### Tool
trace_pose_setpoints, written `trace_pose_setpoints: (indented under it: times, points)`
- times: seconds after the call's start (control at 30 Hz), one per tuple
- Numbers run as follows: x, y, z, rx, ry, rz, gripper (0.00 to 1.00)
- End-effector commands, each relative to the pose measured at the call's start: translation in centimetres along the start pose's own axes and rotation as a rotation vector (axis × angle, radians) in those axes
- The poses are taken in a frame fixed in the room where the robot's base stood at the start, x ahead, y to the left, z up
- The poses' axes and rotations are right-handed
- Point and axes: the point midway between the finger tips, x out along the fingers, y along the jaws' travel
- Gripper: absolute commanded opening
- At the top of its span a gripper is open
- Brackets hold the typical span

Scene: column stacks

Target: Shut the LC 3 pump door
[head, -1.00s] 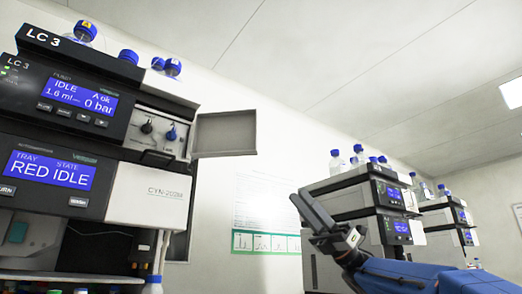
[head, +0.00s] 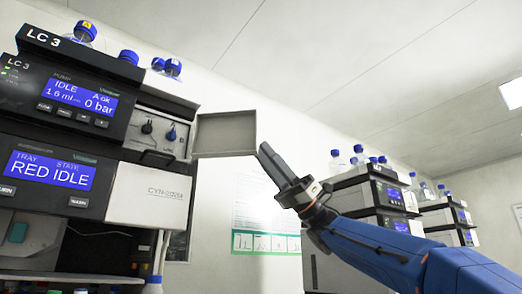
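The LC 3 pump module (head: 75,98) is at the upper left in the head view, with a lit screen reading IDLE and 0 bar. Its grey pump door (head: 226,134) stands open, swung out to the right. The opening behind it shows two knobs (head: 160,130), one black and one blue. My gripper (head: 266,150) is to the right of the door, with its fingertips close to the door's free edge. I cannot tell whether they touch. The fingers appear as one dark bar, so their gap is hidden.
Below the pump is the autosampler (head: 50,168) with a RED IDLE screen and a white panel. Blue-capped bottles (head: 128,58) stand on top of the stack. Other instrument stacks (head: 370,200) stand behind my arm at the right. A poster (head: 262,215) hangs on the wall.

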Motion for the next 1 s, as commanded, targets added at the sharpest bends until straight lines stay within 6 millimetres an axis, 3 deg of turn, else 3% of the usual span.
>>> trace_pose_setpoints:
  times: [0.2,0.53,0.57,0.67,1.0]
  points:
    - [1.9,0.0,0.0,0.0,0.0,0.001,0.24]
    - [2.2,0.0,0.0,0.0,-0.001,-0.001,0.24]
    - [2.2,0.0,0.0,0.0,-0.001,-0.001,0.22]
    - [2.1,0.0,0.0,0.0,-0.001,0.0,0.0]
    - [2.1,0.0,0.0,0.0,-0.001,0.0,0.0]
